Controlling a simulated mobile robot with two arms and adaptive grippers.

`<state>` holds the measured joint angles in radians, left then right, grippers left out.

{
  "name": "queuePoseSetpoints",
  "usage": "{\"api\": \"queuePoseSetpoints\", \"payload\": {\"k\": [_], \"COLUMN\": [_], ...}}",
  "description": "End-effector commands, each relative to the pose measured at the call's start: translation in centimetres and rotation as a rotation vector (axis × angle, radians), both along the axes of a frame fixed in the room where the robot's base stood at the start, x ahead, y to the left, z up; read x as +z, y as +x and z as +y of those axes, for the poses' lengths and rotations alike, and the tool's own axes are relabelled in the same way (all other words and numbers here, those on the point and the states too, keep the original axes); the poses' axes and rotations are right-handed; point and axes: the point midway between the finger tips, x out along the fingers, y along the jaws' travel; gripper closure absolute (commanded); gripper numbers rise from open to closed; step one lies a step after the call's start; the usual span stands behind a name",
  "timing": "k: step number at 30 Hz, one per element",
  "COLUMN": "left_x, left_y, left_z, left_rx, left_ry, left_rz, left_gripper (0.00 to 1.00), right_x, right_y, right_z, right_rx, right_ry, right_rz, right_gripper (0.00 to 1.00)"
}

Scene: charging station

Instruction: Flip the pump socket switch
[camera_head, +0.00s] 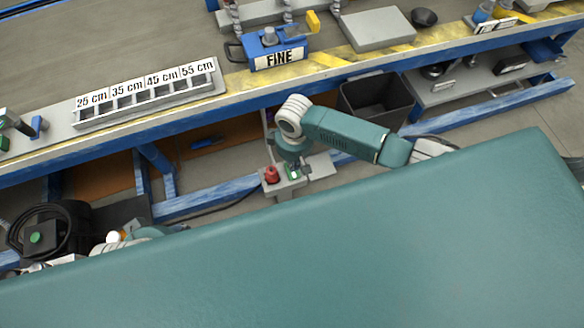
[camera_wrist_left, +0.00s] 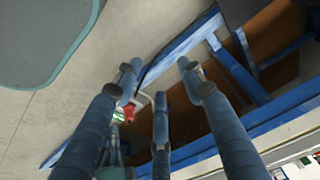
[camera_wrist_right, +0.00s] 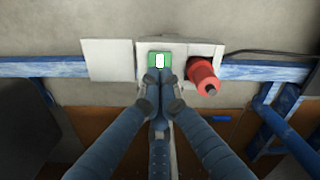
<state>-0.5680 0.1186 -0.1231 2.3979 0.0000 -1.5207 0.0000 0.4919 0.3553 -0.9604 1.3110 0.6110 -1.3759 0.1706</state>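The pump socket is a pale box (camera_head: 284,187) below the workbench, with a green-framed switch (camera_head: 293,175) and a red plug (camera_head: 271,174). In the right wrist view, the switch's white rocker (camera_wrist_right: 160,60) sits in its green frame, with the red plug (camera_wrist_right: 204,76) to the right. My right gripper (camera_wrist_right: 160,76) has its fingertips together at the lower edge of the switch. Contact cannot be told. My left gripper (camera_wrist_left: 160,72) has its fingers spread and empty, away from the socket. The red plug shows small in the left wrist view (camera_wrist_left: 128,112).
The blue-framed workbench (camera_head: 150,125) runs above the socket. A dark bin (camera_head: 377,100) stands behind my right arm. A blue beam (camera_wrist_right: 95,69) runs behind the socket. A black round object with a green button (camera_head: 35,238) is at the lower left.

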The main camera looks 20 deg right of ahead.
Motion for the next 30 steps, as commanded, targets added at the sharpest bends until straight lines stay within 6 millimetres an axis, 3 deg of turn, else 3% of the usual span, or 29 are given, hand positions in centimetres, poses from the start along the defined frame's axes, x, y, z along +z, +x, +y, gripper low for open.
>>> {"api": "queuePoseSetpoints", "payload": {"k": [18, 30], "left_x": [-4.8, -5.7], "left_y": [0.8, 0.9], "left_z": [-0.3, -0.3], "left_rx": [-0.003, -0.005], "left_ry": [0.001, 0.001], "left_rz": [0.028, 0.031], "left_gripper": [0.6, 0.6], "right_x": [1.7, 1.8], "right_y": [0.0, 0.0], "right_z": [0.0, 0.0], "right_rx": [0.0, 0.0], "right_ry": [0.0, 0.0], "right_rz": [0.0, 0.0], "right_gripper": [1.0, 1.0]}}
